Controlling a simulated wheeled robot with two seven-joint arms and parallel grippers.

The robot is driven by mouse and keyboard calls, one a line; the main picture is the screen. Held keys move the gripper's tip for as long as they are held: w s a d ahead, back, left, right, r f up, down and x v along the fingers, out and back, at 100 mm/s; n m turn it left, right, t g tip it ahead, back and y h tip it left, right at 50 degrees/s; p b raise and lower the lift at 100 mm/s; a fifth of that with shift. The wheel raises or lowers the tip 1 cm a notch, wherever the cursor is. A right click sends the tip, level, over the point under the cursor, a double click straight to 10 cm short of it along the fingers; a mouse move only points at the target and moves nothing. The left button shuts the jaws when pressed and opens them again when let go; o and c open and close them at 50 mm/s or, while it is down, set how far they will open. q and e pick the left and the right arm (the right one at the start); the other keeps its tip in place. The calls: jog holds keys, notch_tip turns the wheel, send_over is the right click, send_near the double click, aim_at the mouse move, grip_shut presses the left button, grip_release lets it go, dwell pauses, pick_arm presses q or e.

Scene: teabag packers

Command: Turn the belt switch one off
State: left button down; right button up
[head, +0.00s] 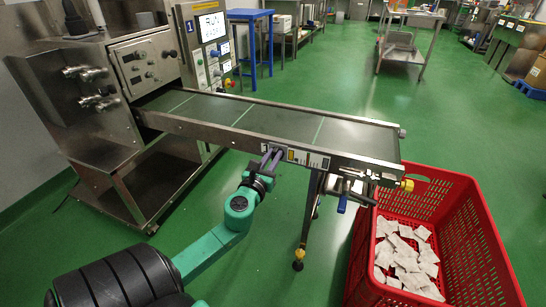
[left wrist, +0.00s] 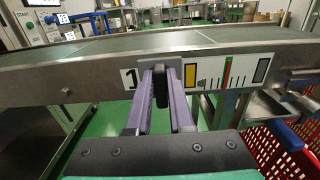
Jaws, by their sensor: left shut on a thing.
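Belt switch one is a black upright knob (left wrist: 161,88) on a grey plate on the conveyor's side rail, just right of a "1" label (left wrist: 129,78). My left gripper (head: 272,153) is at the front rail of the conveyor. In the left wrist view its two purple fingers (left wrist: 160,80) stand on either side of the knob and are shut on it. In the head view the fingers hide the knob. A white label strip with yellow, green, red and dark marks (left wrist: 232,76) is to the right of the knob. My right gripper is not in view.
The conveyor belt (head: 270,122) runs from the steel machine (head: 95,95) toward the right, with no teabags on it. A red crate (head: 480,235) with several white teabags (head: 408,254) stands below its right end. The green floor in front of the conveyor is mostly clear.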

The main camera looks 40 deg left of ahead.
pick_arm(q)
jog(key=shift+n, duration=0.5)
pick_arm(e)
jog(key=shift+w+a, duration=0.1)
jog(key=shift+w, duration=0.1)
pick_arm(q)
jog(key=shift+a+f+n, duration=0.1)
jog(key=shift+a+n, duration=0.05)
jog(key=shift+n, duration=0.85)
jog(key=n, duration=0.5)
jog(key=f+n, duration=0.1)
jog(key=n, duration=0.4)
jog(key=a+n, duration=0.1)
jog(key=n, duration=0.4)
jog(key=shift+s+f+p, duration=0.2)
jog(key=shift+s+p, duration=0.05)
jog(key=shift+p, duration=0.05)
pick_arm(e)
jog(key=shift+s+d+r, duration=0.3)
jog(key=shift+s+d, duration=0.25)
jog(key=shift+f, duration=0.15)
pick_arm(q)
jog(key=c, duration=0.8)
grip_release()
